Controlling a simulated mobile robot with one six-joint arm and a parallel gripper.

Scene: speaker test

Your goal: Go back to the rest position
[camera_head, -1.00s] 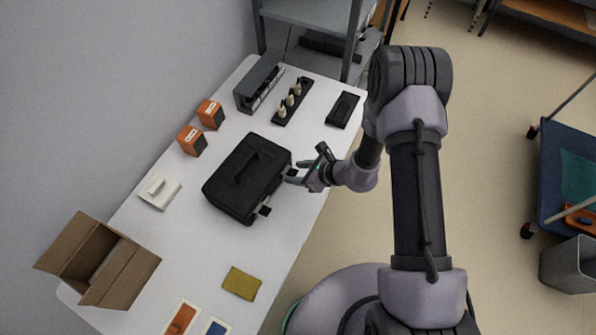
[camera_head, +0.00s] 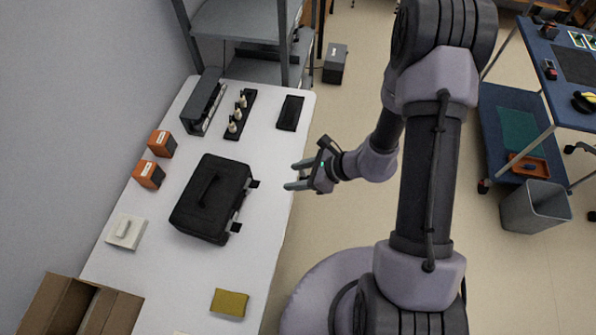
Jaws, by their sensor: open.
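My gripper (camera_head: 290,176) is open and empty. It is held over the right edge of the white table (camera_head: 262,262), with its fingers pointing left. A black case (camera_head: 205,200) with a handle on top lies shut on the table, to the left of my gripper. Its two latches (camera_head: 245,205) face my gripper, and a gap shows between the fingertips and the case. My arm reaches in from the right of the picture.
Two orange boxes (camera_head: 150,175), a white switch-like block (camera_head: 125,231), a yellow sponge-like block (camera_head: 230,302) and a cardboard box (camera_head: 62,305) are on the table. A black tray (camera_head: 290,113) lies at its back. A blue cart (camera_head: 515,125) and grey bin (camera_head: 535,207) stand right.

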